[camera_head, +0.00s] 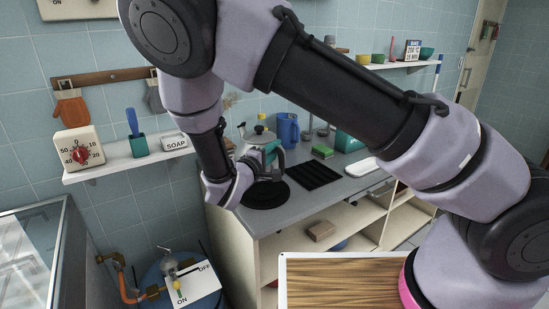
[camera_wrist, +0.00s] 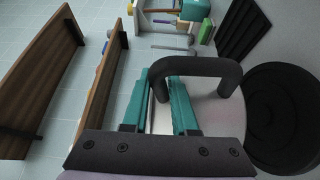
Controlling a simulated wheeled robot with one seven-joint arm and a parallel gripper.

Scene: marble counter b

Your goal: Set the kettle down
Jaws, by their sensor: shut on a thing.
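The kettle (camera_head: 258,137) is a pale grey body with a dark handle and a small knob on top, partly hidden by my arm in the head view. My gripper (camera_wrist: 166,85) has teal fingers shut on the kettle's dark looped handle (camera_wrist: 215,66). It also shows from behind in the head view (camera_head: 270,152). A black round plate (camera_head: 265,196) lies on the grey counter, in front of the kettle in the head view. In the wrist view it lies to the right of the kettle. I cannot tell whether the kettle's base touches the counter.
A black ribbed mat (camera_head: 314,176) lies right of the round plate. A blue jug (camera_head: 288,130) and a green sponge (camera_head: 322,151) stand behind it. A wall shelf (camera_head: 125,160) at left holds a timer, a brush and soap. Open shelving (camera_head: 335,225) is below the counter.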

